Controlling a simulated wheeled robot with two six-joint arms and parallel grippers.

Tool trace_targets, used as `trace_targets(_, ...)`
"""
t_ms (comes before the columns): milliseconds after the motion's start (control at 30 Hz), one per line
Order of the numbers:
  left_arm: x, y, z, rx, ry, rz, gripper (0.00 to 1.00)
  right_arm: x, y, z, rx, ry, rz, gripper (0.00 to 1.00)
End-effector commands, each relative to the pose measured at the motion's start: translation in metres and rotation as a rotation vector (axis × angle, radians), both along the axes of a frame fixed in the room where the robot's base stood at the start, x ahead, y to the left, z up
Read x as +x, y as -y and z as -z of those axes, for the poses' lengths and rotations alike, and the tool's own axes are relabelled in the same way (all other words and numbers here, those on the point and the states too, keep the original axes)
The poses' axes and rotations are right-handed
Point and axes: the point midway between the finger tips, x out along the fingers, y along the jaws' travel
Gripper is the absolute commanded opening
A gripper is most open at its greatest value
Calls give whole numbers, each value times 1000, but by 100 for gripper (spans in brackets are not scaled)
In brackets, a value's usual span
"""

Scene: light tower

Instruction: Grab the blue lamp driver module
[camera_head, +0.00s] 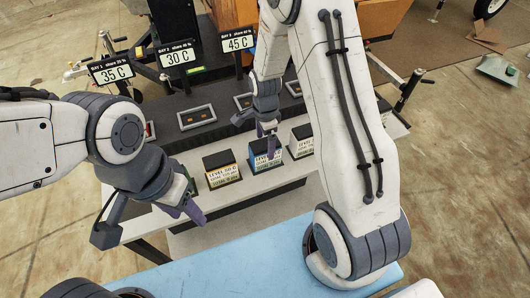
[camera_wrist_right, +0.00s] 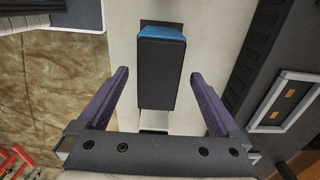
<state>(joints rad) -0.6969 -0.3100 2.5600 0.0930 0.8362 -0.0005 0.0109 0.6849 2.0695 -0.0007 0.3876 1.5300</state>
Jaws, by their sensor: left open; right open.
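The blue lamp driver module (camera_head: 265,163) has a dark top and a white label. It stands on the light shelf between a yellow module and a white one. My right gripper (camera_head: 267,130) is open just above it. In the right wrist view the module (camera_wrist_right: 160,75) shows as a dark block with a blue end, lined up between the open purple fingers of the gripper (camera_wrist_right: 158,76); I cannot tell how deep the fingers reach. My left gripper (camera_head: 190,211) is open and empty, left of and nearer than the modules.
The yellow module (camera_head: 223,171) stands close to the left and the white module (camera_head: 302,142) close to the right.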

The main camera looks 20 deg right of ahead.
Motion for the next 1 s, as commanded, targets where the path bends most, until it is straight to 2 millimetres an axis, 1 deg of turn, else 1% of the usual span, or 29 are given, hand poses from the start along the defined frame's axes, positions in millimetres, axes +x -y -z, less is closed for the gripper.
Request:
trace_targets(33,0,0,-1,0,0,0,50,-1,0,6,0,-3,-1,100)
trace_targets(267,0,0,-7,0,0,0,50,-2,-1,22,0,-4,-3,100)
trace_targets(400,0,0,-14,0,0,0,50,-3,-1,42,0,-4,-3,100)
trace_targets(533,0,0,-15,0,0,0,50,-2,-1,58,0,-3,-3,100)
trace_targets(633,0,0,-16,0,0,0,50,-2,-1,63,0,0,-4,100)
trace_targets(833,0,0,-15,0,0,0,50,-1,-1,64,0,1,-4,100)
trace_targets(867,0,0,-15,0,0,0,50,-1,-1,64,0,1,-4,96)
trace_targets(900,0,0,-15,0,0,0,50,-1,-1,64,0,1,-4,81)
trace_targets(967,0,0,-15,0,0,0,50,-2,-1,64,0,1,-4,58)
trace_targets(1000,0,0,-15,0,0,0,50,-2,-1,64,0,1,-4,43)
